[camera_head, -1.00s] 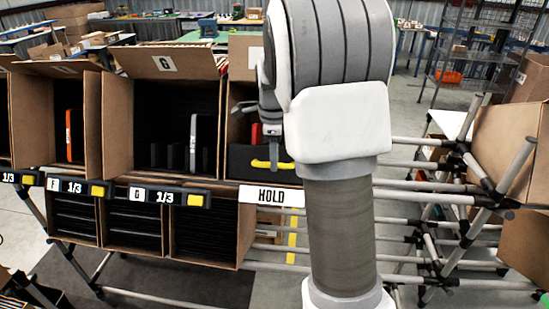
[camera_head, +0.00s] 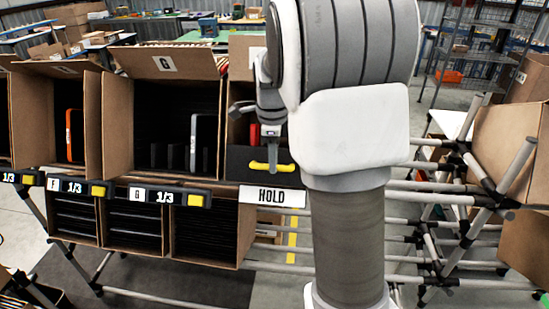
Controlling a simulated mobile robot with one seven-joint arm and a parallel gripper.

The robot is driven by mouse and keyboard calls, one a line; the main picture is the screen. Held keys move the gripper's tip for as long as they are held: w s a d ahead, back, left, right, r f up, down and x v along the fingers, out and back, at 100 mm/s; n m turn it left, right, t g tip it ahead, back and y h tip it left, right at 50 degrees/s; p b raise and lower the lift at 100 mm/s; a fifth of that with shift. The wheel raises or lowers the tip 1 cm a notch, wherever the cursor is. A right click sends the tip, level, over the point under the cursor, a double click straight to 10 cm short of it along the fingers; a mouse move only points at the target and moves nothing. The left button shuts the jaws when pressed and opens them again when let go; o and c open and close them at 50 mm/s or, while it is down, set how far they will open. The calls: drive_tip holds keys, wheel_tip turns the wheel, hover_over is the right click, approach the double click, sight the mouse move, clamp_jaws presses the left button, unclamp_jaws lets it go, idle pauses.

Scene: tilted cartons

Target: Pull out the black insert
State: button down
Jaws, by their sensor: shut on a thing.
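The black insert (camera_head: 237,165) with a yellow handle (camera_head: 257,167) sits at the mouth of the carton (camera_head: 240,63) above the HOLD label (camera_head: 271,196). Its dark front face points toward me. My gripper (camera_head: 271,165) hangs down in front of the insert and is shut on the yellow handle. The fingertips are small and partly blend with the handle. My arm hides the right side of this carton and part of the insert's right side.
A tilted carton marked G (camera_head: 118,125) stands to the left, with dark contents and a grey-handled piece (camera_head: 194,140). Another carton holds an orange-handled piece (camera_head: 69,135). Lower cartons (camera_head: 205,230) sit beneath. Pipe racking (camera_head: 440,200) and brown cartons (camera_head: 510,130) stand at right.

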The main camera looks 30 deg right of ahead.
drive_tip(key=s+a+r+p, duration=0.1)
drive_tip(key=s+a+r, duration=0.3)
drive_tip(key=s, duration=0.3)
drive_tip(key=s+a+r+p, duration=0.1)
drive_tip(key=s+a+r, duration=0.4)
drive_tip(key=s, duration=0.2)
drive_tip(key=shift+s+a+r+p, duration=0.25)
drive_tip(key=shift+a+p, duration=0.15)
drive_tip(key=c, duration=0.8)
unclamp_jaws()
wheel_tip(320, 180, up, 17)
drive_tip(key=s, duration=0.1)
drive_tip(key=shift+s+a+r, duration=0.15)
drive_tip(key=shift+a, duration=0.25)
drive_tip(key=s+a+f+n+t+b, duration=0.1)
drive_tip(key=s+f+n+t, duration=0.1)
drive_tip(key=f+n, duration=0.7)
drive_tip(key=s+a+f+n+t, duration=0.1)
drive_tip(key=s+f+n, duration=0.3)
drive_tip(key=f+n, duration=0.5)
drive_tip(key=n+t, duration=0.1)
drive_tip(key=n, duration=0.5)
drive_tip(key=shift+s+a+n+t+y+b, duration=0.3)
drive_tip(key=shift+s+a+t+b, duration=0.05)
drive_tip(key=shift+t+b, duration=0.05)
